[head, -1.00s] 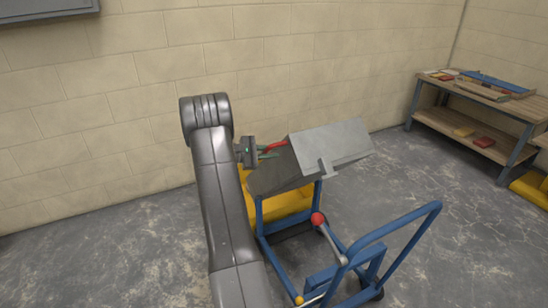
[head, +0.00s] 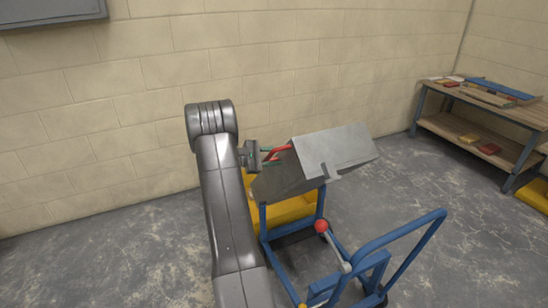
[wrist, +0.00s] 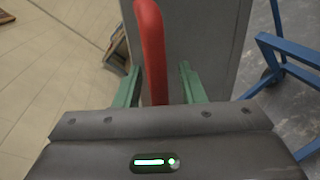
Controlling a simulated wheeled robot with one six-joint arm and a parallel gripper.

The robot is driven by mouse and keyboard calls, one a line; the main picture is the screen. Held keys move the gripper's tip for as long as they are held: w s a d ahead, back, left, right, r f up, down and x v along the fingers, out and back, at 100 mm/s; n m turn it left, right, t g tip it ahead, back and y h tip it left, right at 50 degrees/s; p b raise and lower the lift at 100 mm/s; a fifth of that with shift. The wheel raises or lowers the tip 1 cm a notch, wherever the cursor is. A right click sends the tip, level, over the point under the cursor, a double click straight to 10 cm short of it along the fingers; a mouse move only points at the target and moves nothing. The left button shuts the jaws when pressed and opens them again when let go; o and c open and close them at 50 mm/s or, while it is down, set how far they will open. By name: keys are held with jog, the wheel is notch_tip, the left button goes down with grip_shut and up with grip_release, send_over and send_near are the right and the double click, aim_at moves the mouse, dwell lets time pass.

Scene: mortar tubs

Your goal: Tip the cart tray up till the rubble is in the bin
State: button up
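The grey cart tray (head: 335,152) is tipped steeply on its blue cart frame (head: 266,232), its outer side showing, its inside hidden. The yellow bin (head: 287,210) stands partly hidden under and behind it. No rubble shows in either view. The red handle (head: 281,150) juts from the tray's left side; in the wrist view the red handle (wrist: 152,50) runs between the green fingers. My gripper (wrist: 160,85) stands open around it, the left finger close to the bar, a gap on the right. The head view shows my gripper (head: 268,156) beside the tray's upper left.
A red-knobbed lever (head: 321,226) and the cart's blue push handle (head: 405,238) stand at the front right. A wooden workbench (head: 480,125) with boards and small blocks is at the far right. A block wall closes the back. Floor at left is clear.

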jog(key=v, duration=1.3)
jog(key=shift+a, duration=0.4)
jog(key=x, duration=1.4)
jog(key=shift+s, duration=0.25)
